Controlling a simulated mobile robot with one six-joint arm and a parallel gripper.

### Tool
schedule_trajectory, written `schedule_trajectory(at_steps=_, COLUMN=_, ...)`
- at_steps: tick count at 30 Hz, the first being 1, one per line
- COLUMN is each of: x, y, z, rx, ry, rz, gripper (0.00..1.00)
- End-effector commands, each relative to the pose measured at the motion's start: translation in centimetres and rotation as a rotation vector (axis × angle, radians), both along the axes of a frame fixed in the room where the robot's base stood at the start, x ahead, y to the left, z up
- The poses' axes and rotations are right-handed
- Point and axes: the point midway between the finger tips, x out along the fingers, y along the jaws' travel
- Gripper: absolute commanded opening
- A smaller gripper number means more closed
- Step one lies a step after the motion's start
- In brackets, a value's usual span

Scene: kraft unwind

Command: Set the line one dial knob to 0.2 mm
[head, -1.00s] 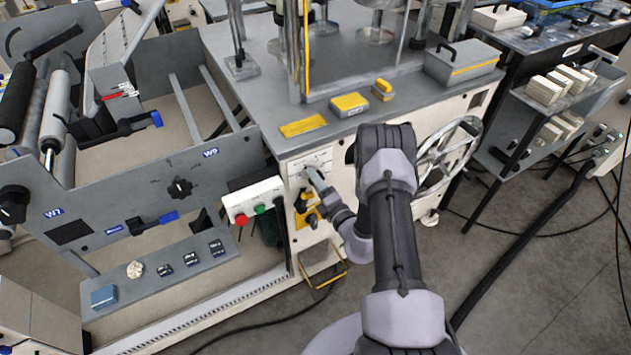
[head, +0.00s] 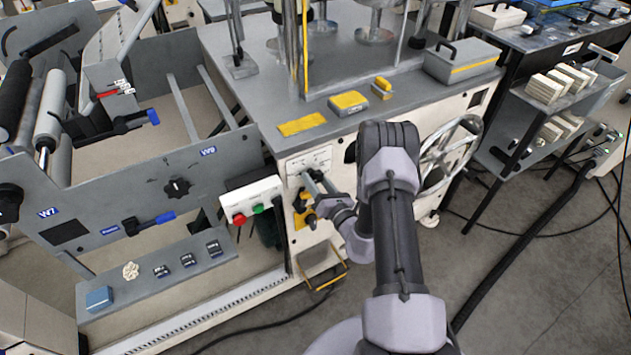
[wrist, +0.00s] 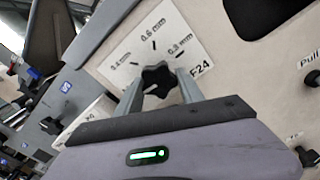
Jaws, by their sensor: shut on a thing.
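The line one dial knob (wrist: 155,80) is a black lobed knob on a white scale plate (wrist: 124,52) in the wrist view. The plate shows 0.4 mm, 0.6 mm and what looks like 0.8 mm around it, each with a black tick. No 0.2 mm mark is readable; the fingers and gripper body cover the lower part of the plate. My gripper (wrist: 158,84) is shut on the knob, one finger on each side. Where the knob points cannot be told. In the head view my gripper (head: 312,182) is at the white cabinet front, below the plate (head: 310,160).
A control box (head: 252,198) with red and green buttons juts out left of my gripper. A handwheel (head: 448,150) is to the right. Yellow-and-black fittings (head: 304,209) sit just below my gripper. The grey worktop (head: 225,95) overhangs above.

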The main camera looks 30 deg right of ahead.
Motion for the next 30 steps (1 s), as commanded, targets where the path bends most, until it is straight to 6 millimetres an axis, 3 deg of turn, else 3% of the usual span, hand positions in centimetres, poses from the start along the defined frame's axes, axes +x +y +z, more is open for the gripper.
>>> schedule_trajectory(at_steps=23, x=-0.03, y=-0.07, z=-0.04, rx=-0.095, ry=-0.002, rz=0.0, gripper=0.04)
schedule_trajectory(at_steps=24, x=-0.03, y=-0.07, z=-0.04, rx=-0.094, ry=-0.002, rz=0.0, gripper=0.49)
schedule_trajectory(at_steps=27, x=-0.02, y=-0.07, z=-0.02, rx=-0.094, ry=-0.003, rz=-0.001, gripper=0.67)
schedule_trajectory(at_steps=30, x=-0.02, y=-0.07, z=-0.02, rx=-0.094, ry=-0.003, rz=0.0, gripper=0.67)
